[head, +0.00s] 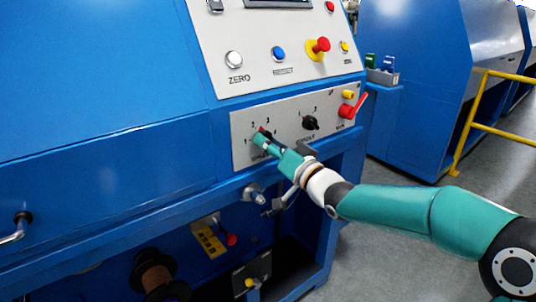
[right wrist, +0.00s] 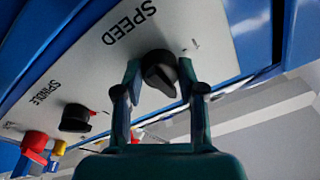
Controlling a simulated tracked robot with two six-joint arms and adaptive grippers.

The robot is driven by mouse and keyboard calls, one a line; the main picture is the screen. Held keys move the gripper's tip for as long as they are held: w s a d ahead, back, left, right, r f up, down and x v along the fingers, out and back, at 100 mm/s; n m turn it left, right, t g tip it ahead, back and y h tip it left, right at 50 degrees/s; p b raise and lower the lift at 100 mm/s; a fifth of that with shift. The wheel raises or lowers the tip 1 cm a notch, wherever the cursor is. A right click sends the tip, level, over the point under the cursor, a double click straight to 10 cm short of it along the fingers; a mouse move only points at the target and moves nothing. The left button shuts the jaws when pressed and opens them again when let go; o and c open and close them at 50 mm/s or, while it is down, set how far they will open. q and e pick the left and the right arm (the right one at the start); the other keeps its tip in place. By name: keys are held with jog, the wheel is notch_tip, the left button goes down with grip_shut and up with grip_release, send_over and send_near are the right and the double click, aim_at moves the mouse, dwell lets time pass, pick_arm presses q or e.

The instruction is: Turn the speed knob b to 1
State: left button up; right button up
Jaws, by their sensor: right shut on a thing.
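The speed knob (right wrist: 160,72) is black and round with a raised grip, on a grey panel next to the word SPEED in the right wrist view. My right gripper (right wrist: 159,78) has a finger on each side of it and is shut on it. In the head view my right gripper (head: 262,139) covers most of this knob, at the left of the lower panel. The numbers 1, 2 and 3 are around it. A small red mark shows by the fingertips. I cannot tell which number the knob points to. My left gripper is not in view.
A second black knob (head: 310,122), for the spindle, is to the right, with a red lever (head: 354,107) beyond it. The upper panel has a ZERO button (head: 234,60), a blue button (head: 278,54) and a red mushroom button (head: 318,46). A blue ledge (head: 170,205) runs below.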

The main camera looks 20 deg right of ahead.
jog(key=n, duration=0.2)
jog(key=f+n+y+b, duration=0.1)
jog(key=n, duration=0.1)
jog(key=shift+g, duration=0.3)
jog(key=n, duration=0.4)
jog(key=shift+d+r, duration=0.1)
jog(key=shift+r, duration=0.05)
jog(key=n+g, duration=0.1)
jog(key=n, duration=0.5)
jog(key=shift+w+d+r+y, duration=0.1)
jog(key=shift+y, duration=0.3)
jog(key=shift+r+n+g, duration=0.1)
jog(key=shift+n+g, duration=0.3)
jog(key=shift+n, duration=1.9)
jog(key=o, duration=1.1)
jog(key=shift+o, duration=0.2)
jog(key=shift+r, duration=0.15)
